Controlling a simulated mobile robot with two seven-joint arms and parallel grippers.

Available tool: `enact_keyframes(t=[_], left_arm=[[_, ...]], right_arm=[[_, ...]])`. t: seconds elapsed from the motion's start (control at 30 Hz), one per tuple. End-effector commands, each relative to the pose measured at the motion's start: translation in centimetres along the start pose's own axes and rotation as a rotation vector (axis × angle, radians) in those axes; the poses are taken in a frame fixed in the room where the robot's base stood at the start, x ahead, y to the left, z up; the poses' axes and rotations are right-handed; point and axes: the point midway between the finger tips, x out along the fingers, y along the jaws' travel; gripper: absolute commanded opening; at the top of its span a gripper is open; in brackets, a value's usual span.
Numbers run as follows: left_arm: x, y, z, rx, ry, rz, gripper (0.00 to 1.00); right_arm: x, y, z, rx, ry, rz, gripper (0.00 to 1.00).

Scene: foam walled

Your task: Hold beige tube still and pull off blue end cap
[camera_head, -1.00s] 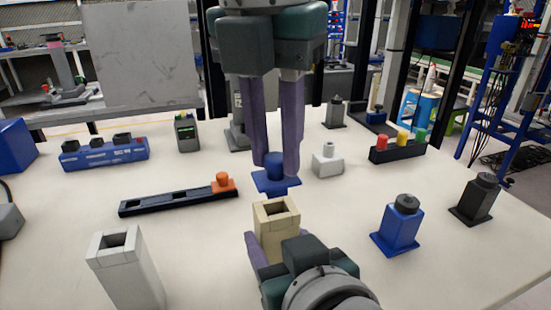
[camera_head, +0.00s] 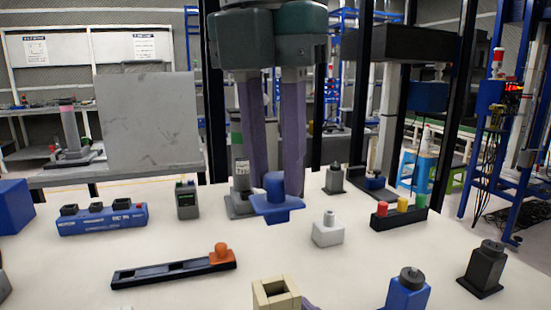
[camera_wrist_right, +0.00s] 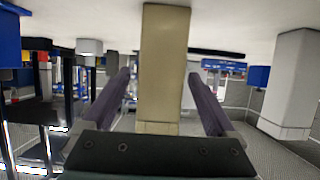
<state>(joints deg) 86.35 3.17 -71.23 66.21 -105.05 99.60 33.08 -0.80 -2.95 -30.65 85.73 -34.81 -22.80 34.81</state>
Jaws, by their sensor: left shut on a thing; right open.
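The blue end cap (camera_head: 277,207), a flat flange with a rounded knob, is held at the fingertips of my left gripper (camera_head: 275,185), which reaches down from the top of the head view. The cap is in the air above the table, apart from the tube. The beige tube (camera_head: 275,290) stands below it; its square open top shows at the bottom edge of the head view. In the right wrist view the tube (camera_wrist_right: 163,65) is between the fingers of my right gripper (camera_wrist_right: 163,80), which is open with gaps on both sides. Only a sliver of it shows in the head view.
A black rail with an orange knob (camera_head: 221,255) lies left of the tube. A white block (camera_head: 328,230) and a blue post (camera_head: 407,292) stand to the right. A blue socket strip (camera_head: 103,219) lies far left. The white table between them is bare.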

Motion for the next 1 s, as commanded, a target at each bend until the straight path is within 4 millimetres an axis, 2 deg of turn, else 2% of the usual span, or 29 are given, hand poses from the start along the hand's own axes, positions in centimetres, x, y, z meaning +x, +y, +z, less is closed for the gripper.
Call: enact_keyframes(t=[0.23,0.37,0.47,0.8,1.0], left_arm=[[0.0,0.0,0.0,0.000,0.000,0.000,0.00],[0.0,0.0,0.0,0.000,0.000,0.000,0.00],[0.0,0.0,0.0,0.000,0.000,0.000,0.00],[0.0,0.0,0.0,0.000,0.000,0.000,0.00],[0.0,0.0,0.0,0.000,0.000,0.000,0.00]], right_arm=[[-0.1,0.0,0.0,0.000,0.001,0.000,0.92],[-0.8,0.0,0.0,0.000,0.000,0.001,0.92],[-2.1,0.0,0.1,0.001,0.000,-0.001,0.92],[-8.8,0.0,0.1,0.002,-0.003,-0.001,0.92],[-11.4,0.0,0.1,0.000,-0.001,0.000,0.92]])
